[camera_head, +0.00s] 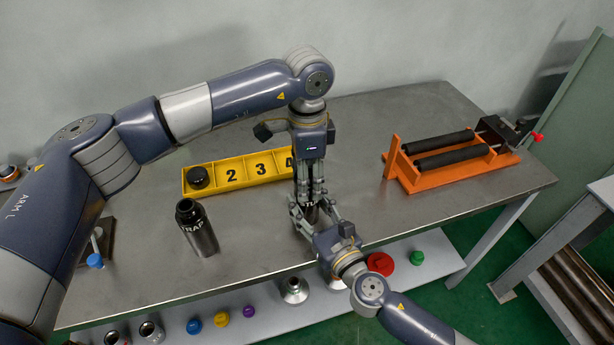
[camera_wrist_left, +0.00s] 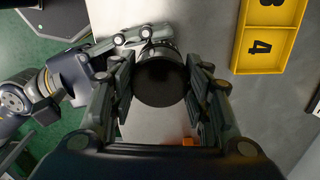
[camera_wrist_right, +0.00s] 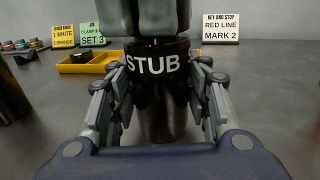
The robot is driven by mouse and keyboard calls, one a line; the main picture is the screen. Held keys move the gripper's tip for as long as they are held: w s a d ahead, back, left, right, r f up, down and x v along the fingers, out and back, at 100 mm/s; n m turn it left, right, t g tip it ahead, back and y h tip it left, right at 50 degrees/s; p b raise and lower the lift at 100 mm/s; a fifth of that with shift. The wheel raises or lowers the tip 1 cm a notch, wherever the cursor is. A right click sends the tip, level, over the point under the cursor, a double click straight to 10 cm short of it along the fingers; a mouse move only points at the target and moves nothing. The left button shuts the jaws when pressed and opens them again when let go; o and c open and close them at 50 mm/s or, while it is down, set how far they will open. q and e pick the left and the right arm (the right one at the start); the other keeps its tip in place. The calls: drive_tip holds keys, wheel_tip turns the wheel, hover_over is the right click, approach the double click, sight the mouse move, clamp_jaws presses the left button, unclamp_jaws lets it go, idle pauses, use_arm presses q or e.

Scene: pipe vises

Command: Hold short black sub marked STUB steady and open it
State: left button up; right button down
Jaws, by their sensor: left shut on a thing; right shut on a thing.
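The short black sub marked STUB (camera_head: 311,212) stands upright near the table's front edge, mostly hidden by both grippers. In the right wrist view the sub (camera_wrist_right: 161,105) shows its white lettering, between my right gripper's fingers (camera_wrist_right: 160,82). My right gripper (camera_head: 316,218) comes from the front and is shut on its body. My left gripper (camera_head: 309,190) reaches down from above and is shut on its upper end. In the left wrist view the sub's dark round top (camera_wrist_left: 160,82) sits between the left fingers (camera_wrist_left: 163,92). I cannot tell whether its parts have turned.
A black bottle marked TRAP (camera_head: 198,232) stands to the left. Behind it is a yellow numbered tray (camera_head: 215,188) with a black cap (camera_head: 197,177) in its left compartment. An orange roller stand (camera_head: 440,178) is at right. Coloured caps lie on the lower shelf (camera_head: 430,262).

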use_arm(q)
drive_tip(key=shift+n, duration=0.6)
drive_tip(key=o, duration=1.2)
drive_tip(key=shift+c, duration=0.2)
drive_tip(key=shift+r, duration=0.1)
